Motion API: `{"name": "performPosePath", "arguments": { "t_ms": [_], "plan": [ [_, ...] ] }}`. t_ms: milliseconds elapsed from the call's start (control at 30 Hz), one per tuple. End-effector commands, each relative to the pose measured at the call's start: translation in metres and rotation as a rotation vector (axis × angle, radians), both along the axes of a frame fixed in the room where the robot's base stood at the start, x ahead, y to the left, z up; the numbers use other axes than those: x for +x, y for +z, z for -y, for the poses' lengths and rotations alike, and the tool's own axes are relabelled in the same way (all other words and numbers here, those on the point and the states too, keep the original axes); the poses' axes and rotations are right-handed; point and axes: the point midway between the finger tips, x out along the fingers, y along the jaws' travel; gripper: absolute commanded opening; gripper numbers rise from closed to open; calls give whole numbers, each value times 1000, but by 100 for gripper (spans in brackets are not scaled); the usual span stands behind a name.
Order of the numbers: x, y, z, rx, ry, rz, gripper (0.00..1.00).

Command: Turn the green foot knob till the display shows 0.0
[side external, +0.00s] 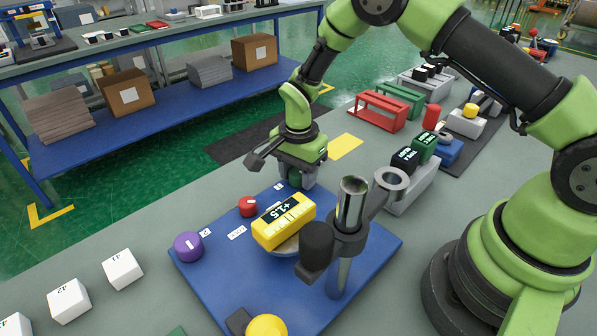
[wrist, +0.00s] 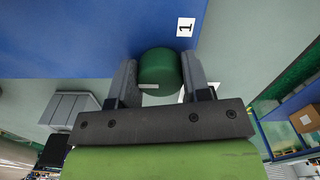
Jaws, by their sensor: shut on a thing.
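The green foot knob (wrist: 159,70) sits at the edge of the blue plate (side external: 206,272), near a white label reading 1. It has a pale line mark on its side. My gripper (wrist: 160,82) is shut on the green knob, one finger on each side. In the side external view my gripper (side external: 295,178) points down at the plate's far corner, and the knob is mostly hidden between the fingers. The yellow level with its display (side external: 284,220) stands on a round pale base near the plate's middle.
A red knob (side external: 248,206) and a purple knob (side external: 188,246) are on the plate. A metal post (side external: 351,204) with a black clamp (side external: 318,240) stands close to the display. A yellow knob (side external: 267,327) is at the near edge. White cubes (side external: 122,268) lie left.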

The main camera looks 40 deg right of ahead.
Motion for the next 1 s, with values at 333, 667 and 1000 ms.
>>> {"name": "performPosePath", "arguments": {
  "t_ms": [333, 667, 1000],
  "plan": [
    [0, 0, 0, -1, 89, 1, 20],
    [0, 0, 1, -2, 355, 1, 20],
    [-1, 0, 1, -2, 678, 1, 20]
  ]
}}
